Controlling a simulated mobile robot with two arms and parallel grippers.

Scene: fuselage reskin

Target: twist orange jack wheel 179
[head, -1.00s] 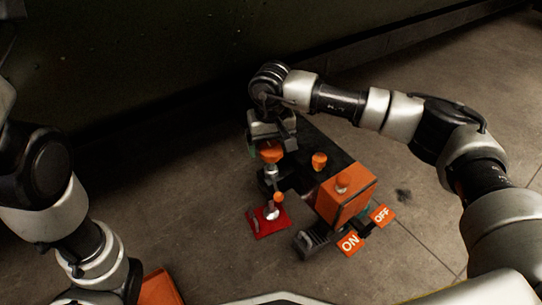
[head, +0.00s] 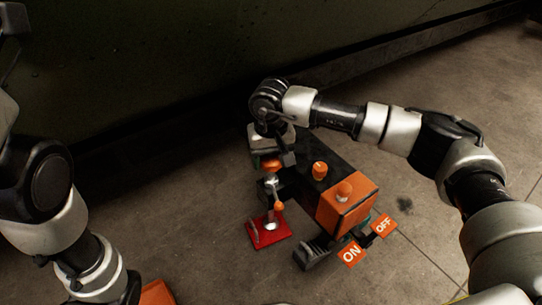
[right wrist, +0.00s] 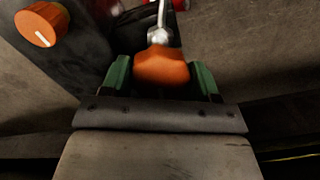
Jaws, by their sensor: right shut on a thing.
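The orange jack wheel (right wrist: 162,68) sits between the green-padded fingers of my right gripper (right wrist: 162,80) in the right wrist view. The gripper is shut on it. In the head view the wheel (head: 271,164) shows just below my right gripper (head: 272,157), at the top of a silver jack shaft (head: 271,184). The shaft stands over a red base plate (head: 268,230) on the floor. My left arm comes in at the left of the head view, but its gripper is not seen.
A black and orange machine (head: 345,200) stands right beside the jack, with an orange knob (head: 320,170) on top. An ON sign (head: 351,254) and an OFF sign (head: 383,226) sit at its front. A dark wall runs behind. Floor left of the red plate is clear.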

